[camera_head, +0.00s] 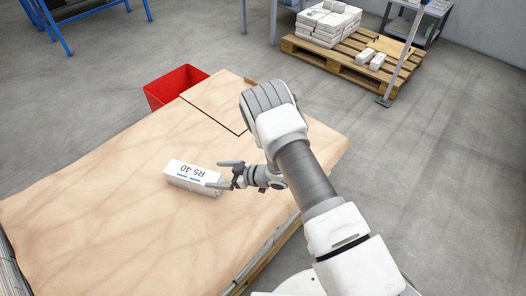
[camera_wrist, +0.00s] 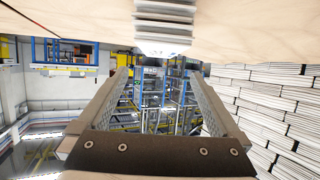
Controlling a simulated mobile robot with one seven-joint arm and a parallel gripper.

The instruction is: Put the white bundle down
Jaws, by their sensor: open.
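The white bundle (camera_head: 192,178), marked "RS 40", lies flat on the brown-covered stack (camera_head: 110,215). My gripper (camera_head: 222,174) is open at the bundle's right end, low over the brown cover. In the wrist view, the end of the bundle (camera_wrist: 163,28) shows at the top against the brown cover (camera_wrist: 90,22). The open fingers (camera_wrist: 157,76) point towards it with nothing held between them. The bundle appears beyond and apart from the fingertips in that view; the head view does not show the exact gap.
A red bin (camera_head: 176,84) stands behind the stack, beside a loose brown sheet (camera_head: 216,99). A wooden pallet (camera_head: 345,66) with white bundles (camera_head: 327,22) is at the back right, near a grey post (camera_head: 402,62). Brown cover is bare around the bundle.

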